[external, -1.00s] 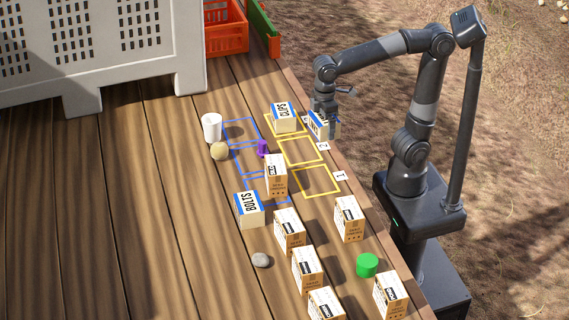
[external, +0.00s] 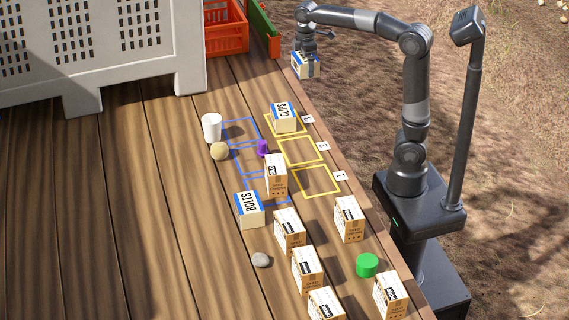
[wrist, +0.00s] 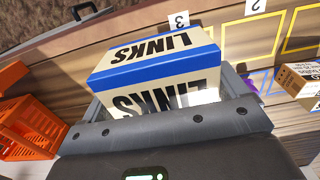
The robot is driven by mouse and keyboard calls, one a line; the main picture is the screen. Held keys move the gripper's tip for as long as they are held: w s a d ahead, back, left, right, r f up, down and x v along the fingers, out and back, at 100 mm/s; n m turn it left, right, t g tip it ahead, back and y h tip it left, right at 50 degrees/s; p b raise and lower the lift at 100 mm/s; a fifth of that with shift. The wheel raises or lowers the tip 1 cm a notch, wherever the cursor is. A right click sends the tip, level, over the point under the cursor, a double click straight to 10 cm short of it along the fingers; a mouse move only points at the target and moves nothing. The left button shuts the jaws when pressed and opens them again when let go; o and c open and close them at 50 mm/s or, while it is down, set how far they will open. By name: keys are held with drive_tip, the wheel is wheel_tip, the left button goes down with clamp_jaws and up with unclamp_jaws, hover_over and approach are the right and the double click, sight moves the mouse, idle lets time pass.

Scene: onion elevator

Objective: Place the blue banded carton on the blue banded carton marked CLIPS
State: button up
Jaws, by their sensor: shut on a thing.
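My gripper (external: 305,54) is shut on a blue banded carton (external: 307,67) and holds it in the air beyond the table's right edge, up and to the right of the CLIPS carton in the external view. In the wrist view the held carton (wrist: 152,72) reads LINKS. The blue banded carton marked CLIPS (external: 284,117) stands on the table in the yellow outlined square by label 3, with nothing on top. Another blue banded carton, marked BOLTS (external: 249,210), stands nearer the front.
Several brown cartons (external: 289,230) stand along the table's front. A white cup (external: 211,127), a tan ball (external: 219,151), a purple piece (external: 263,148), a green cylinder (external: 367,265) and a grey stone (external: 261,260) stand around. Yellow squares 1 and 2 are empty.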

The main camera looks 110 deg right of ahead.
hover_over(283, 110)
wheel_tip(283, 110, down, 7)
drive_tip(key=shift+s+r, duration=0.1)
drive_tip(key=shift+r, duration=0.05)
drive_tip(key=shift+f, duration=2.1)
drive_tip(key=shift+f, duration=0.15)
drive_tip(key=o, duration=0.9)
